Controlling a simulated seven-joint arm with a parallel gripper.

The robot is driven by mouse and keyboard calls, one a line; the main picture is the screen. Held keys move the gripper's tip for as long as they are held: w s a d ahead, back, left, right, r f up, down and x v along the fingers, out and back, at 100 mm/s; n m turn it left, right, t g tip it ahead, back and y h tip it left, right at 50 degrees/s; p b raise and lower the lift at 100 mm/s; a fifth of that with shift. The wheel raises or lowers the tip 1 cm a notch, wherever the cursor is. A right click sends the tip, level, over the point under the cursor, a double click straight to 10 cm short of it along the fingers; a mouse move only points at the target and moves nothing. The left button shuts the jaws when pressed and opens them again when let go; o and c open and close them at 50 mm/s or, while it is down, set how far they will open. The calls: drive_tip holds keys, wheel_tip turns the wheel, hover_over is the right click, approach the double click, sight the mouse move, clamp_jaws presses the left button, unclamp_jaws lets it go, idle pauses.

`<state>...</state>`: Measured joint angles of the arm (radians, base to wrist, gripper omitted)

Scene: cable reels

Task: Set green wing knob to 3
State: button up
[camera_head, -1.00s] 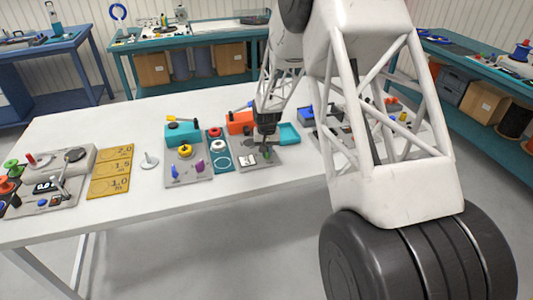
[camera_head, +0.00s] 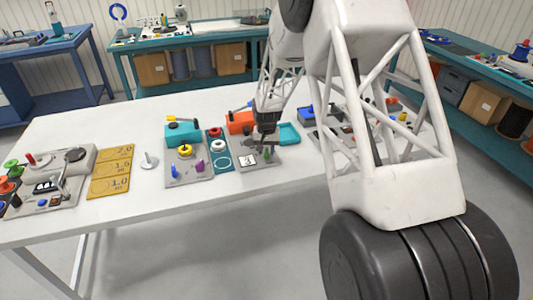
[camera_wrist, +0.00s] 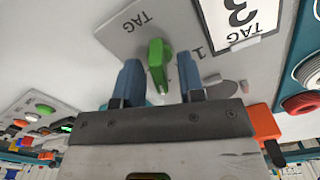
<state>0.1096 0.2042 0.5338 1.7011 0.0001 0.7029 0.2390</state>
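The green wing knob (camera_wrist: 157,60) stands on a light grey panel in the wrist view, with its narrow end toward my gripper. A printed "1" shows to its right; other scale marks are hidden or unclear. A white card with a "3" (camera_wrist: 240,18) lies beside it. My gripper (camera_wrist: 160,75) is open and empty. Its two blue-grey fingers appear on either side of the knob, with gaps on both sides; I cannot tell how far they reach down around it. In the head view my gripper (camera_head: 265,142) is over the panel, next to the small green knob (camera_head: 267,153).
A teal strip with red and white rings (camera_head: 218,145) lies left of the panel. A panel with yellow, blue and purple knobs (camera_head: 186,152) is further left. The table front (camera_head: 215,198) is clear.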

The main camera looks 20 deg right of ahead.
sight(267, 149)
drive_tip(key=shift+r, duration=3.3)
drive_tip(key=shift+r, duration=0.1)
drive_tip(key=shift+s+a+r, duration=0.1)
drive_tip(key=shift+s+r, duration=0.1)
drive_tip(key=shift+r, duration=0.05)
drive_tip(key=s+a+r+n+t, duration=0.1)
drive_tip(key=s+a+r, duration=0.2)
drive_tip(key=s+r, duration=0.7)
drive_tip(key=s+a+r+n, duration=0.1)
drive_tip(key=s+a+r, duration=0.1)
drive_tip(key=s+r, duration=0.8)
drive_tip(key=s+a+n, duration=0.1)
drive_tip(key=s, duration=1.2)
drive_tip(key=s+a+r+t, duration=0.1)
drive_tip(key=s+a, duration=0.1)
drive_tip(key=s, duration=1.2)
drive_tip(key=shift+r+n+t, duration=0.3)
drive_tip(key=shift+n, duration=0.1)
